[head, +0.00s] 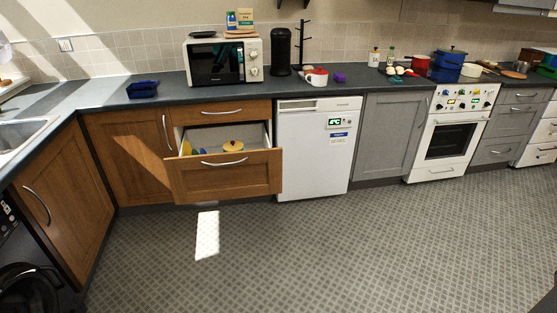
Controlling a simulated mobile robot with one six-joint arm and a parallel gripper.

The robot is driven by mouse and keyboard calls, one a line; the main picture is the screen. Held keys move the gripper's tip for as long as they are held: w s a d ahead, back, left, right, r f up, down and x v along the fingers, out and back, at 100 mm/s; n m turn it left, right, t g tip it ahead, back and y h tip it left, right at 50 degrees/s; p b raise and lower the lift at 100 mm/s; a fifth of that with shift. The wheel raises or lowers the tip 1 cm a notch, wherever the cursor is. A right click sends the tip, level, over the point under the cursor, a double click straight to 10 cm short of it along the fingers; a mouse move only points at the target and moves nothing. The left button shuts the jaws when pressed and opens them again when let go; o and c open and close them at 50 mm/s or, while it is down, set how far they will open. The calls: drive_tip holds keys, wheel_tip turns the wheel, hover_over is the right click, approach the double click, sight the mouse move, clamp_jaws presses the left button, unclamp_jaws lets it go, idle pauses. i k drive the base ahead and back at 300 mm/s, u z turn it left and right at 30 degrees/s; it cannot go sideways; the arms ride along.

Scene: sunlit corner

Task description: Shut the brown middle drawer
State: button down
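The brown middle drawer (224,174) stands pulled open in the wooden cabinet below the microwave. Its front panel carries a curved metal handle (224,162) and juts out into the room. Inside the open drawer lie a round yellowish lidded item (233,146) and something yellow and blue (190,149) at the left. A closed shallow brown drawer front (221,112) sits just above it. My gripper does not show in the head view.
A white dishwasher (317,150) stands right beside the open drawer. Wooden cupboard doors (130,155) are shut at the left, with a dark washing machine (30,275) at the lower left. The patterned floor (330,250) in front is clear.

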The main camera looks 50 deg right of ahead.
sight(256, 171)
drive_tip(key=z, duration=0.05)
drive_tip(key=i, duration=1)
drive_tip(key=u, duration=0.05)
